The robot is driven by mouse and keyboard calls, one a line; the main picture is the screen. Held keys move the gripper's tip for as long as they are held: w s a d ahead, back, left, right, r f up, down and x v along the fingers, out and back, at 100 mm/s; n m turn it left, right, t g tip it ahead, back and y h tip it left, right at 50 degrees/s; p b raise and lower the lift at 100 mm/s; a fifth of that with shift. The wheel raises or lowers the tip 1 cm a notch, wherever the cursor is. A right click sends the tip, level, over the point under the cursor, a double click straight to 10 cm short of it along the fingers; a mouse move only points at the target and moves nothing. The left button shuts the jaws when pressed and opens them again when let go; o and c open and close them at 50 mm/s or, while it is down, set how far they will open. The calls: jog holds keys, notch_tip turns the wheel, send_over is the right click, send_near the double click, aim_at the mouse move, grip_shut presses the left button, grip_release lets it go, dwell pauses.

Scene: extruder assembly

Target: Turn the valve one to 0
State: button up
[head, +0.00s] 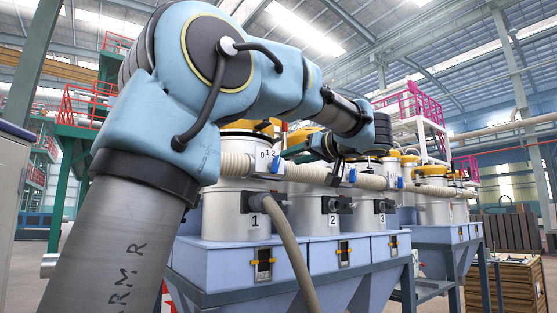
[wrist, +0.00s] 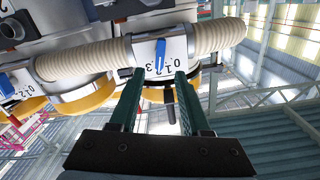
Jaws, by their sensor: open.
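Valve one has a blue handle (head: 275,163) beside a white dial with numbers, on the ribbed hose above the white hopper marked 1 (head: 243,210). In the wrist view a blue valve handle (wrist: 160,55) stands over a white plate numbered 0 to 3; it appears to be valve one, near the hose's curved end. The handle's end lies close to the middle numbers; the exact one I cannot tell. My gripper (wrist: 158,74) is open and empty, its two green fingers spread with the tips just short of the plate, one toward each side of the handle.
The ribbed hose (wrist: 90,60) runs across the hoppers. A second blue valve (wrist: 6,86) sits at the wrist view's left. Hoppers marked 2 (head: 334,215) and 3 (head: 381,212) stand right of hopper 1. A loose hose (head: 295,255) hangs in front.

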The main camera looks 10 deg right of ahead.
aim_at(278, 162)
jog(key=p+x, duration=0.1)
jog(key=x, duration=0.6)
jog(key=shift+c, duration=0.4)
grip_shut()
